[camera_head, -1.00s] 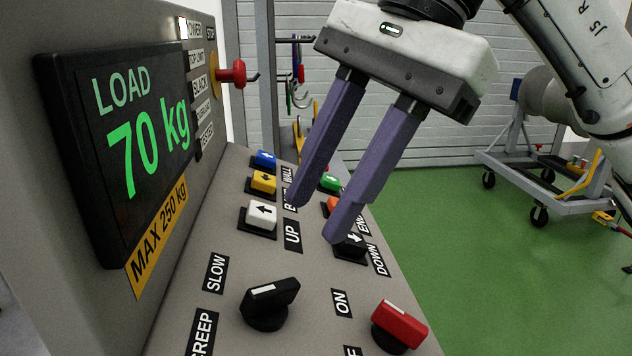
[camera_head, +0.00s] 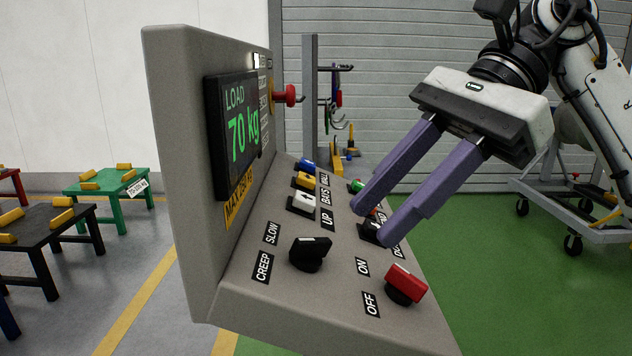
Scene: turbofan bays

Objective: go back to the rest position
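My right gripper (camera_head: 372,222) comes in from the upper right. Its two purple fingers are spread apart with nothing between them. My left gripper is not in view.
The panel carries a display (camera_head: 238,133) reading LOAD 70 kg, a red knob (camera_head: 287,95), a white UP button (camera_head: 303,202), a black selector (camera_head: 310,253) and a red switch (camera_head: 405,284). Green (camera_head: 110,195) and black tables (camera_head: 45,245) stand left. A wheeled stand (camera_head: 570,205) stands right.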

